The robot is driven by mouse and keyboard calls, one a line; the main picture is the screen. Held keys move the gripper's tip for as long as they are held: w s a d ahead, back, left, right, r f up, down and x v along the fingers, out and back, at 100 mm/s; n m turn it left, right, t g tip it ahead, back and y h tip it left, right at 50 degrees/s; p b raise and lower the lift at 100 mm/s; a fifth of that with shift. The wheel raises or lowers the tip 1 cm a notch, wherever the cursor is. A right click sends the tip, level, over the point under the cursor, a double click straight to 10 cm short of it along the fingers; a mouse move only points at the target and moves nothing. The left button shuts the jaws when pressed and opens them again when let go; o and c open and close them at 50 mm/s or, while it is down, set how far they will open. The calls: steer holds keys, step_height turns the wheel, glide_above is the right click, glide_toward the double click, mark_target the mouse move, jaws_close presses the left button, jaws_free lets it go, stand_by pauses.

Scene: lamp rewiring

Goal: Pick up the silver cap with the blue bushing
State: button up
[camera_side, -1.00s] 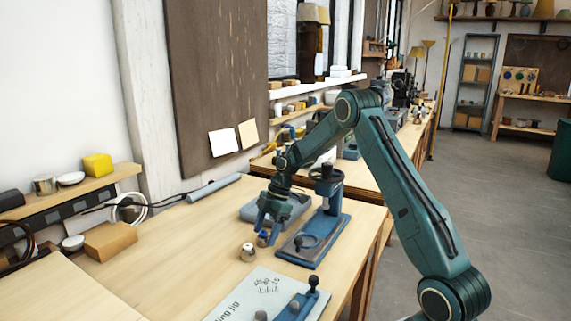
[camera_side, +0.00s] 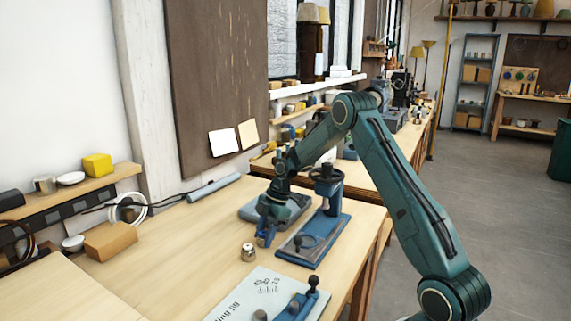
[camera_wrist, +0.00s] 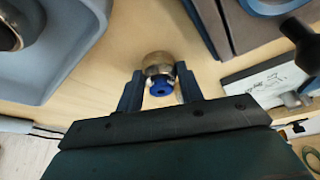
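The silver cap with the blue bushing (camera_wrist: 160,76) shows between the two fingers of my gripper (camera_wrist: 158,72) in the wrist view, its bushing towards the camera. The fingers stand on either side, close to the cap's edges; I cannot tell whether they press on it. In the side view my gripper (camera_side: 265,238) points down at the bench and its fingers largely hide this cap. I see no clear lift off the bench.
A blue press (camera_side: 322,240) is close on the right, and a grey-blue tray (camera_side: 246,212) lies behind. A printed sheet (camera_side: 250,292) with a blue fixture (camera_side: 298,303) is in front.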

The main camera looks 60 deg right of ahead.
mark_target(264, 232)
steer(key=shift+r, duration=0.1)
step_height(264, 232, up, 20)
steer(key=shift+f, duration=0.1)
stand_by(0.9)
